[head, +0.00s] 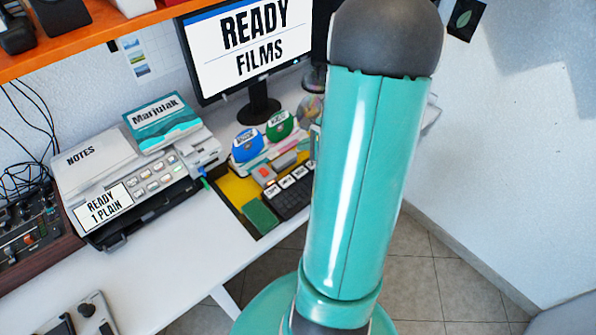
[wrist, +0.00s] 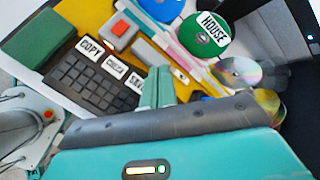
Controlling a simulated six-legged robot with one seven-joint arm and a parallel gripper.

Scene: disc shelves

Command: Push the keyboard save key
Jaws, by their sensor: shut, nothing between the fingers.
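The dark keyboard (wrist: 88,82) lies on the desk and carries a row of white labelled keys along one edge. The copy key (wrist: 90,46), the check key (wrist: 115,67) and the save key (wrist: 136,82) show in the wrist view. The save key's label is partly covered by my teal fingers. My gripper (wrist: 160,76) is shut and empty, and its tips appear just right of the save key; I cannot tell whether they touch it. In the head view the keyboard (head: 292,199) is partly hidden by my arm, and my gripper is hidden there.
A grey block with a red button (wrist: 121,30) sits beside the keys. A green block (wrist: 38,38) lies at the keyboard's left end. Labelled discs, including the green HOUSE disc (wrist: 204,36), stand behind. A monitor (head: 250,45) and a printer (head: 130,180) are on the desk.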

